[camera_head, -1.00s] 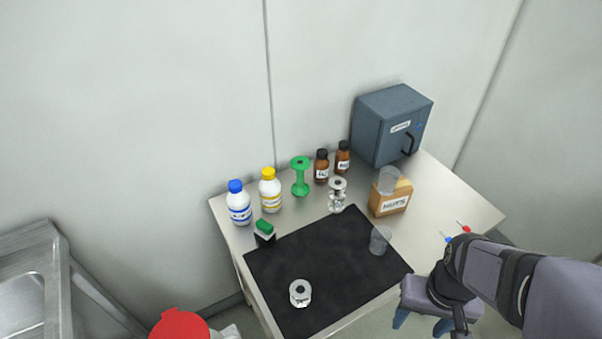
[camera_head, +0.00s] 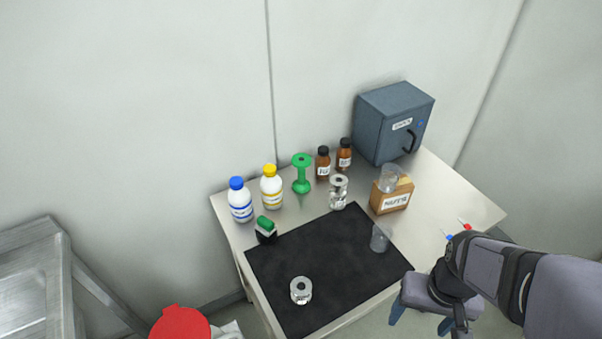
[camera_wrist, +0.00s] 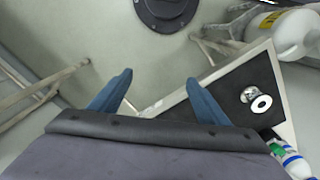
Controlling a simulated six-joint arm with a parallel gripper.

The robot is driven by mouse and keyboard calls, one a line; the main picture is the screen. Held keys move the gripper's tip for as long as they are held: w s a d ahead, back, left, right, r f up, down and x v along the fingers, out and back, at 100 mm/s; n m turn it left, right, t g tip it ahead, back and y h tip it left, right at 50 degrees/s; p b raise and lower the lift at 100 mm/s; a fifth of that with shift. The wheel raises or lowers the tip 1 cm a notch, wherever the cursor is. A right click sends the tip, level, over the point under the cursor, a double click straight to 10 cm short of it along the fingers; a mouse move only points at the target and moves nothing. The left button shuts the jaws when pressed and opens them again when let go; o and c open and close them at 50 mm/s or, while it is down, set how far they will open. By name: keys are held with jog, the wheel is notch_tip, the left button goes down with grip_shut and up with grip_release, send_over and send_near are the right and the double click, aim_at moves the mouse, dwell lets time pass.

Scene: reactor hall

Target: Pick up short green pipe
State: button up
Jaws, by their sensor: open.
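The green pipe (camera_head: 302,175), a short upright piece with a wide flange at each end, stands on the table near the back wall. It is between the yellow-capped bottle and the brown bottles. My gripper (camera_head: 422,318) is at the lower right in the head view, off the table's front right edge and well away from the pipe. In the wrist view my gripper (camera_wrist: 158,92) has two blue fingers spread wide with nothing between them. The green pipe is not visible in the wrist view.
White bottles with blue (camera_head: 240,200) and yellow (camera_head: 271,187) caps, brown bottles (camera_head: 323,164), a silver pipe (camera_head: 338,193) and a cardboard box (camera_head: 391,193) stand around it. A black mat (camera_head: 335,262) holds a small silver flanged piece (camera_head: 301,290) and a clear cup (camera_head: 379,239).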

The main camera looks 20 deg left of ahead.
jog(key=shift+w, duration=0.1)
jog(key=w+a+f+n+t+b, duration=0.1)
jog(key=w+a+t+b, duration=0.1)
jog(key=w, duration=0.3)
jog(key=w+a+f+t+b, duration=0.1)
jog(key=w+a+f+b, duration=0.1)
jog(key=w, duration=0.3)
notch_tip(320, 180, up, 8)
jog(key=n+t+y+b, duration=0.4)
jog(key=t+y+b, duration=0.4)
jog(key=t+b, duration=0.45)
send_over(302, 164)
jog(key=p+v, duration=0.1)
jog(key=v, duration=0.4)
jog(key=shift+w+f, duration=0.5)
jog(key=shift+f, duration=3.6)
jog(key=shift+t, duration=0.45)
jog(key=shift+p+x, duration=0.7)
jog(key=shift+x, duration=2.35)
jog(key=shift+a, duration=0.15)
